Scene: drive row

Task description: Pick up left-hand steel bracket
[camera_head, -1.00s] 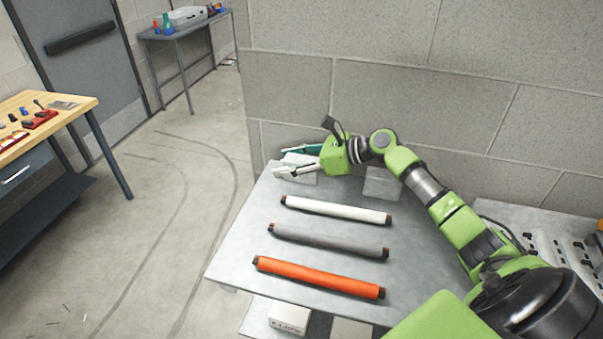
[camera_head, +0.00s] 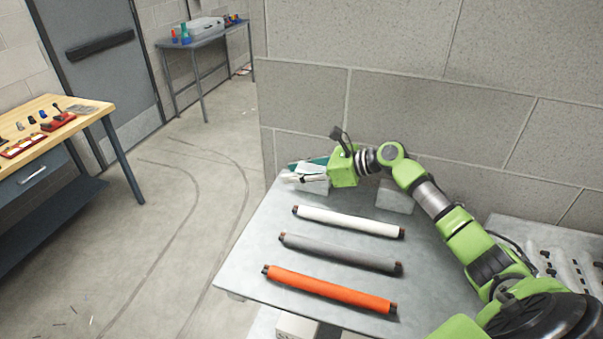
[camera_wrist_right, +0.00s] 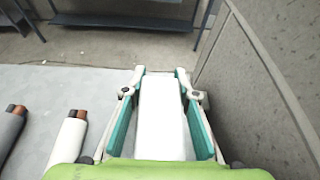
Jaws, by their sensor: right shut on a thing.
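The left-hand steel bracket (camera_head: 315,186), a pale grey block, is at the far left corner of the metal table (camera_head: 262,232), by the wall. My right gripper (camera_head: 306,174) is shut on it, a finger on either side. In the right wrist view the bracket (camera_wrist_right: 162,118) fills the space between the teal-lined fingers (camera_wrist_right: 160,112). I cannot tell whether it still touches the table. A second pale grey bracket (camera_head: 395,200) stands to the right, beneath my right forearm. My left gripper is not in view.
A white roller (camera_head: 347,221), a grey roller (camera_head: 340,253) and an orange roller (camera_head: 328,289) lie on the table in front of the brackets. A block wall (camera_head: 430,120) rises close behind. A wooden workbench (camera_head: 65,115) stands left, with open floor between.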

